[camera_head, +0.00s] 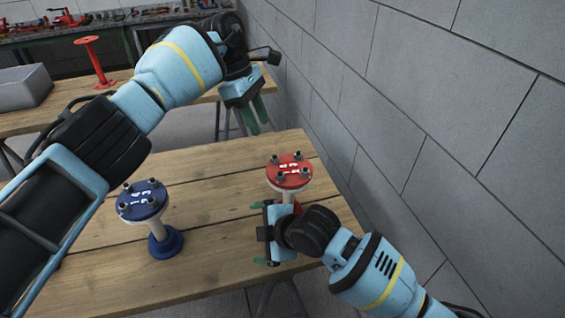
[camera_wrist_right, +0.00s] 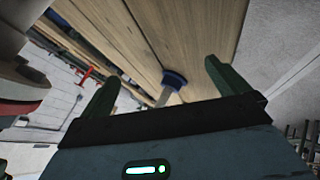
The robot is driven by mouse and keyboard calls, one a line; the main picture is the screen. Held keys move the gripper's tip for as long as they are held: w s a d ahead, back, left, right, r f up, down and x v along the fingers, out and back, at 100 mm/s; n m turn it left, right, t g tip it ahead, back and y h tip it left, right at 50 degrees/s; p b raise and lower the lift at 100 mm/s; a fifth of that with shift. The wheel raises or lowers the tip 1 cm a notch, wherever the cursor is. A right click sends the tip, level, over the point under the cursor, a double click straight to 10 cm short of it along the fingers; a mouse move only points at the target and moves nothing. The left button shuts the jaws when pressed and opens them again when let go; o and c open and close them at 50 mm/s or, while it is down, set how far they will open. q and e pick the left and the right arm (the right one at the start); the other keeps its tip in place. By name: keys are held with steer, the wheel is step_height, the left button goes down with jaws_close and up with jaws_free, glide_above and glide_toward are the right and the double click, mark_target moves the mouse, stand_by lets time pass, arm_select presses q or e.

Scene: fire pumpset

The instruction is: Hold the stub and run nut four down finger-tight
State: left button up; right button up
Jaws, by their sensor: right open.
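A red-flanged stub (camera_head: 289,170) stands on the wooden table near its right side, with several studs and nuts on its top face. A blue-flanged stub (camera_head: 142,200) stands upright to its left on a blue foot (camera_head: 166,243). My left gripper (camera_head: 255,117) hangs above and beyond the red stub, apart from it; its green fingers are close together, and nothing shows between them. My right gripper (camera_head: 260,234) is open and empty just in front of the red stub, partly hiding its lower part. The right wrist view shows its two spread fingers (camera_wrist_right: 160,92).
A grey block wall (camera_head: 420,110) runs close along the right side. A second table (camera_head: 130,95) behind carries a grey bin (camera_head: 22,88) and a red stand (camera_head: 95,62). The front table (camera_head: 215,200) is clear between the stubs.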

mark_target(286, 179)
steer(key=w+d+r+n+h, duration=0.35)
steer(key=r+n, duration=0.25)
steer(key=r, duration=0.2)
steer(key=w+d+r+n+h, duration=0.2)
steer(key=w+r+n+h, duration=0.1)
steer(key=r+n+h, duration=0.4)
steer(key=shift+m+g+y, duration=0.4)
steer(key=shift+m+y, duration=0.1)
steer(key=shift+y, duration=0.45)
steer(key=shift+x, duration=3.45)
steer(key=shift+a, duration=0.2)
steer(key=c, duration=1.2)
